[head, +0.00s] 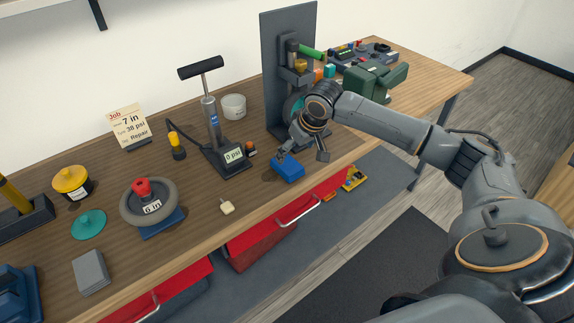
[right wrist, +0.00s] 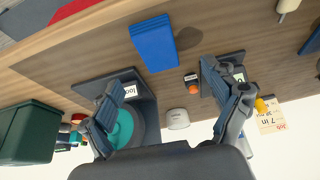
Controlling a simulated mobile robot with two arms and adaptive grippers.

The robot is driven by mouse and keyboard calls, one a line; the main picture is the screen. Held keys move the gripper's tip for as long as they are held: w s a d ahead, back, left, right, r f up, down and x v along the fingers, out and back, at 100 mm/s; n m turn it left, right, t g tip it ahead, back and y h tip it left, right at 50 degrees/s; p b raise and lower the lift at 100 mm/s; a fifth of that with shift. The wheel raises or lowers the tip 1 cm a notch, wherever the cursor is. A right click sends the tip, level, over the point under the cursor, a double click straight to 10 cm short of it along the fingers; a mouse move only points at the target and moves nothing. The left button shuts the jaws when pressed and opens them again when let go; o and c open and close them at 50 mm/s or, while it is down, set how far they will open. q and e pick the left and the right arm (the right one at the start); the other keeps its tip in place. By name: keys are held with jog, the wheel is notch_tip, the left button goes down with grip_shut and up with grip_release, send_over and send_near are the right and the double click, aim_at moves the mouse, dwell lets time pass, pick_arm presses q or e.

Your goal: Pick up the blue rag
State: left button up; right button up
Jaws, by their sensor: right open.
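The blue rag (head: 288,168) is a folded, block-like blue stack lying flat on the wooden bench near its front edge. In the right wrist view the blue rag (right wrist: 153,43) lies ahead of the fingers, toward the top of the picture, and nothing touches it there. My right gripper (head: 303,153) is open and empty, just above and beside the rag. In the right wrist view my right gripper (right wrist: 160,84) shows its two fingers spread wide apart. My left gripper is not in view.
A dark stand (head: 289,70) rises behind the gripper. A pump (head: 214,125) marked "0 psi" stands left of the rag, with a small orange-topped item (head: 250,149) between. A small cream piece (head: 227,207) lies nearer. Red drawers (head: 290,212) sit below the bench edge.

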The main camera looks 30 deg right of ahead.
aim_at(289, 165)
jog(key=x, duration=0.4)
jog(key=p+x, duration=0.1)
jog(key=x, duration=0.1)
jog(key=p+x, duration=0.1)
jog(key=x, duration=0.1)
jog(key=shift+d, duration=0.3)
jog(key=shift+w+f, duration=0.1)
jog(key=shift+f, duration=0.15)
jog(key=c, duration=1.1)
